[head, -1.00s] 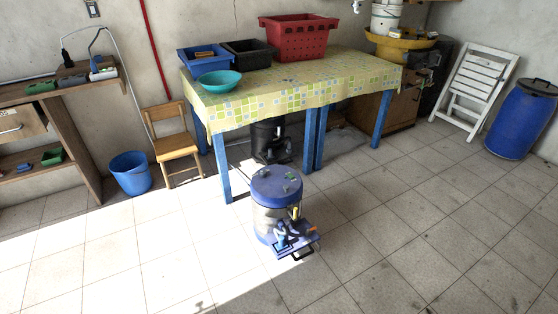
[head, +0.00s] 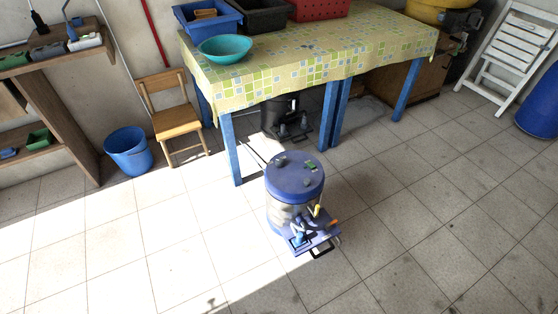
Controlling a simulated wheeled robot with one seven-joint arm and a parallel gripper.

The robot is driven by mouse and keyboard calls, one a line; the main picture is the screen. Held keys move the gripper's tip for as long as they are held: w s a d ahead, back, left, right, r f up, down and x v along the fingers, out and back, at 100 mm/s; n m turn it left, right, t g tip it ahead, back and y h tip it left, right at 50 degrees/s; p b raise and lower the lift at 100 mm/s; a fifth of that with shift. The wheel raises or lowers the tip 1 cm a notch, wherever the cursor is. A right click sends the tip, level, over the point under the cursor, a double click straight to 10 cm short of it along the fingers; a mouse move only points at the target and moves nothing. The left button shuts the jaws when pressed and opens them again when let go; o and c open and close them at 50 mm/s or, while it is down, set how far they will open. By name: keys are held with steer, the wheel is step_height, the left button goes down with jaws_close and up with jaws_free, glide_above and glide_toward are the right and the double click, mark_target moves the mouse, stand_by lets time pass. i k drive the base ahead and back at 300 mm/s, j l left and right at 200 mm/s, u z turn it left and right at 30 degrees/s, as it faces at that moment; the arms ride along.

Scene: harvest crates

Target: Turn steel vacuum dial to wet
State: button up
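The steel vacuum (head: 290,212) stands upright on the tiled floor in front of the table, near the middle of the head view. It has a steel-coloured drum and a blue lid (head: 294,172). Small dark and green parts sit on the lid; I cannot tell which is the dial or how it is set. A blue platform (head: 315,241) with small yellow and orange parts and a dark handle juts from its front. My gripper is not in view.
A table (head: 300,75) with blue legs and a patterned cloth stands behind the vacuum. A dark machine (head: 285,122) is under it. A wooden chair (head: 176,122) and a blue bucket (head: 128,152) are at left. The floor in front and to the right is clear.

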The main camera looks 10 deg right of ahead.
mark_target(279, 162)
steer(key=i+j, duration=0.95)
steer(key=i, duration=0.15)
steer(key=i+j+z, duration=0.15)
steer(key=i+j, duration=0.75)
steer(key=i, duration=0.25)
